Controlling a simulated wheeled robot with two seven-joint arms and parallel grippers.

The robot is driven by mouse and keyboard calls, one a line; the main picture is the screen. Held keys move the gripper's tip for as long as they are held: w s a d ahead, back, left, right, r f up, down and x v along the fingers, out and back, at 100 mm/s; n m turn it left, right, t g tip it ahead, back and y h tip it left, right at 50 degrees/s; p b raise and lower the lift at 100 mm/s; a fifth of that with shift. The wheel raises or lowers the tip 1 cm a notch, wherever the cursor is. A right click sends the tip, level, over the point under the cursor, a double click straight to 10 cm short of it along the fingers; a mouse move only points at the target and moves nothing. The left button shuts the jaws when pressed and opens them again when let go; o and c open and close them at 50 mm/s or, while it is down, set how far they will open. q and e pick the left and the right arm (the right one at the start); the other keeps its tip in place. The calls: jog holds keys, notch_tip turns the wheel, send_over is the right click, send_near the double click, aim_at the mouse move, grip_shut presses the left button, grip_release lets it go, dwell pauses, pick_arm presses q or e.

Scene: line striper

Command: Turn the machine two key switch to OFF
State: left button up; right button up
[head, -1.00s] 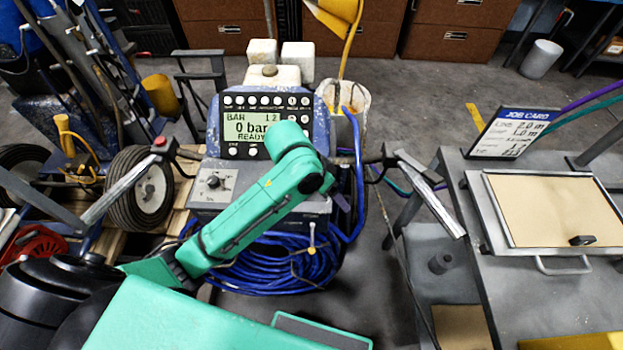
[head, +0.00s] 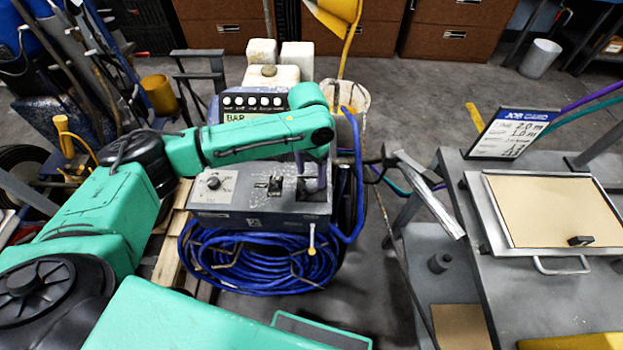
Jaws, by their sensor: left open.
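The line striper (head: 232,215) stands in the middle of the head view, with a grey control box on its front. The box carries a round dial (head: 213,183) on the left and a small dark switch (head: 275,184) in the middle. I cannot read which position that switch is in, or whether it is the key switch. My left gripper (head: 314,194) points down over the right part of the box, to the right of the dark switch. It is open and appears empty; the fingertips are small and dark. My right gripper is out of view.
A coil of blue hose (head: 245,258) hangs below the box. Further right stands a bench with a framed tan panel (head: 550,212) and a job card (head: 513,133). Another machine with hoses stands at left.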

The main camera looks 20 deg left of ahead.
aim_at(312, 184)
pick_arm(q)
notch_tip(312, 184, down, 4)
jog(key=shift+d+r, duration=0.1)
jog(key=shift+r, duration=0.1)
grip_shut()
jog(key=shift+r, duration=0.1)
jog(key=shift+r+n+p, duration=0.2)
jog(key=shift+n+p, duration=0.3)
jog(key=shift+p, duration=0.55)
jog(key=n+p, duration=0.6)
jog(key=p, duration=0.2)
jog(key=shift+s+n, duration=0.1)
jog(key=shift+n, duration=0.2)
jog(key=shift+n+p, duration=1.1)
jog(key=shift+p, duration=0.05)
jog(key=shift+f+n+p, duration=0.2)
jog(key=shift+n+p, duration=0.35)
jog(key=shift+n, duration=0.35)
